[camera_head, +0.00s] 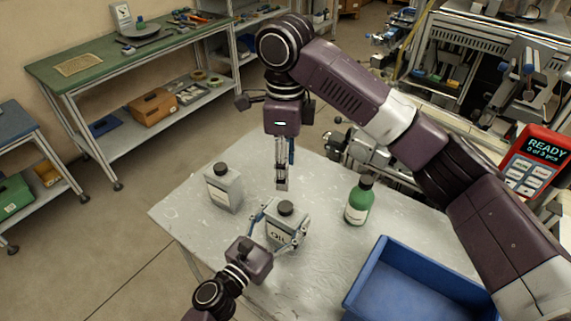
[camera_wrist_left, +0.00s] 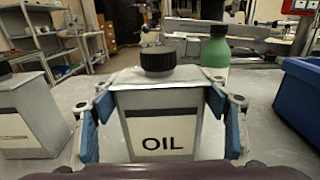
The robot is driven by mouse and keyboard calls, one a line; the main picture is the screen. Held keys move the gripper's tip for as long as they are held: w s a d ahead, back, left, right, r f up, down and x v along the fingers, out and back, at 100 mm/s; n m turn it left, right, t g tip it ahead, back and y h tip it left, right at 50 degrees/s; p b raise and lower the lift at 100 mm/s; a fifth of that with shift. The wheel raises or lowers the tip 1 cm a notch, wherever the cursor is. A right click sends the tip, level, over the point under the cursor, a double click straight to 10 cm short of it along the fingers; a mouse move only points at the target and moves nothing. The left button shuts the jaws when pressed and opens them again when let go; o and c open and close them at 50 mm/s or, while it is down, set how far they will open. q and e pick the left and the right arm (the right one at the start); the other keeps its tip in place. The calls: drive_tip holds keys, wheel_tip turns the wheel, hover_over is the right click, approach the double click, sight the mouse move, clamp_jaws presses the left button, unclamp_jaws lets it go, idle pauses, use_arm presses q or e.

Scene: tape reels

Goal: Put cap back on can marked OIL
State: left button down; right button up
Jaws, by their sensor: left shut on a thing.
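The grey can marked OIL (camera_head: 283,234) stands upright on the table, and its label faces me in the left wrist view (camera_wrist_left: 163,137). A black cap (camera_head: 286,208) sits on top of its neck; in the left wrist view the cap (camera_wrist_left: 157,58) looks level, but I cannot tell how tightly it is seated. My left gripper (camera_head: 279,228) is shut on the can, with a blue-padded finger on either side. My right gripper (camera_head: 282,186) points down above and just behind the cap, apart from it. Its fingers look close together, seen edge-on, and I cannot tell their opening.
A second grey can with a black cap (camera_head: 224,187) stands to the left. A green bottle (camera_head: 359,202) stands to the right. A blue bin (camera_head: 379,257) takes the table's right front. The table (camera_head: 185,210) is bare between these things.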

use_arm(q)
drive_tip(key=shift+c, duration=1.7)
unclamp_jaws()
drive_tip(key=v, duration=1.2)
